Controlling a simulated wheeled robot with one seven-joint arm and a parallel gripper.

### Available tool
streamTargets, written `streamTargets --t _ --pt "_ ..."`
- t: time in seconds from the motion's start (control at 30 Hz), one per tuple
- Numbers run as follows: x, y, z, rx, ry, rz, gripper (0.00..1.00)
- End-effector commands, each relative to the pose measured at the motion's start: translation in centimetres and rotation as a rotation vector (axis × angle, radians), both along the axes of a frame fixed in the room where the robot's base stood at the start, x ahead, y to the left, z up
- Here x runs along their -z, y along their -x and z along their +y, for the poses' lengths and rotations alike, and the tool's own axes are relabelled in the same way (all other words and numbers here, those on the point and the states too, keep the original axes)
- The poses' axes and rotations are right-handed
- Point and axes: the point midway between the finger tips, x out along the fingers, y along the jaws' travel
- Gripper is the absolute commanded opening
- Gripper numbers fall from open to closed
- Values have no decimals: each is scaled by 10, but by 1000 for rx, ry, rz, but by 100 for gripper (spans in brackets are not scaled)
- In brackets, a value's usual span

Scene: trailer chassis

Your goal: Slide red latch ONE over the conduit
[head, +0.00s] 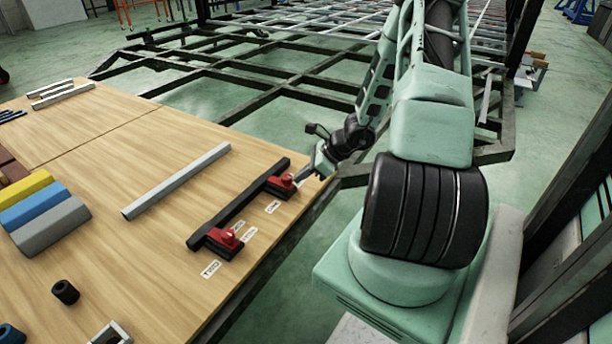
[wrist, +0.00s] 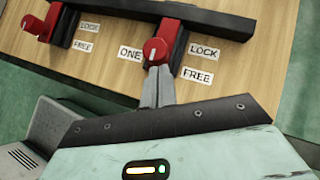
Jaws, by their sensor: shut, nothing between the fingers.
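Red latch ONE (wrist: 172,40) is beside the "ONE" label in the wrist view, its round knob facing my gripper. It sits on a dark base against the black conduit bar (wrist: 215,22), its far end near the bar's edge. I cannot tell whether it overlaps the bar. In the head view, the latch (head: 281,184) is at the conduit's far end (head: 240,203). My gripper (wrist: 157,74) is shut and empty, its tips right at the knob; contact is unclear. It also shows in the head view (head: 303,174).
A second red latch (head: 225,238) sits at the conduit's near end. LOCK (wrist: 204,50) and FREE (wrist: 197,76) labels lie right of latch ONE. A grey bar (head: 177,181) and coloured blocks (head: 40,206) lie left on the wooden table (head: 130,250).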

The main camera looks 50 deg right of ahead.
Motion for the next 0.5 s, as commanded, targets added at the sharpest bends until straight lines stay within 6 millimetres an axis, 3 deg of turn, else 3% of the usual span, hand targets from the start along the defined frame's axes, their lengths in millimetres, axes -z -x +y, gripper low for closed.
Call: streamTargets --t 0.2,0.5 --pt "0 -4 0 -2 1 0 0" --pt "0 -46 4 -1 -1 0 0"
